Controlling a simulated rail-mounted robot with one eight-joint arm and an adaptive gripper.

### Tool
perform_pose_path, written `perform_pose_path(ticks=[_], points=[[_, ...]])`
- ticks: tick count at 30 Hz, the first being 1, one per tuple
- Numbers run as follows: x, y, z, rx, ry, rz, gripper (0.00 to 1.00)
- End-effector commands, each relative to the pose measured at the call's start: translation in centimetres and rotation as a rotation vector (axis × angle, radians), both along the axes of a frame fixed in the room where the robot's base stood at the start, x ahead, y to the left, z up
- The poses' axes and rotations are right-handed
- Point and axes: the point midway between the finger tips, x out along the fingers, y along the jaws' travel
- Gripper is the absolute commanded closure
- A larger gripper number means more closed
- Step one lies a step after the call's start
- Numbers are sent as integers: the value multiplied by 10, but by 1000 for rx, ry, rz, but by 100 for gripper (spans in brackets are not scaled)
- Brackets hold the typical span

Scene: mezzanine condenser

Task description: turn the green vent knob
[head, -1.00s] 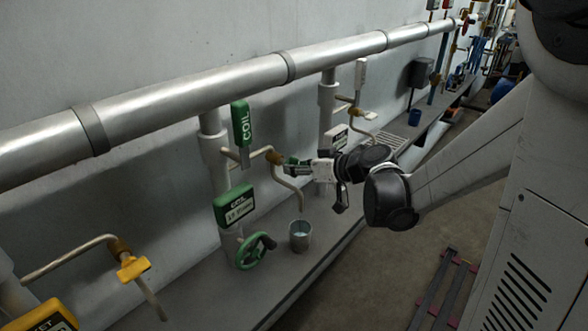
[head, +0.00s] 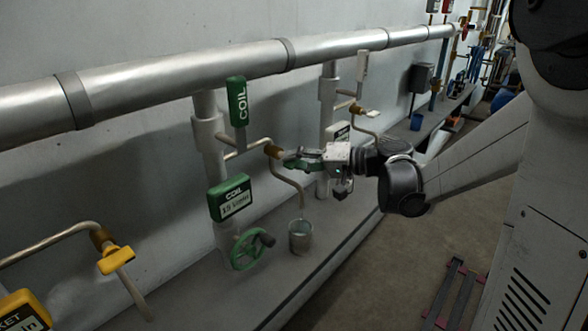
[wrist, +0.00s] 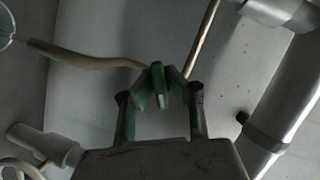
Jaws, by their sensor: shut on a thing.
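The green vent knob (wrist: 159,85) shows in the wrist view between the tips of my gripper (wrist: 160,95), which is shut on it. In the head view my gripper (head: 291,158) reaches in from the right to the brass valve (head: 274,151) on the thin bent drain pipe of the green COIL station. There the fingers largely hide the knob, so its exact angle is hard to tell.
A metal bucket (head: 300,237) stands below the pipe outlet. A green handwheel (head: 247,250), a green display box (head: 230,198) and a COIL tag (head: 237,101) are left of my gripper. A yellow-handled valve (head: 116,260) is further left.

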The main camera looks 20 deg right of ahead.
Motion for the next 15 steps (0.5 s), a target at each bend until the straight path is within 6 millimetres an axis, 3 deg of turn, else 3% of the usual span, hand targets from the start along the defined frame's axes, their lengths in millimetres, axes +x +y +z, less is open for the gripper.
perform_pose_path(ticks=[15], points=[[0, 0, -2, 343, 207, -1, 100]])
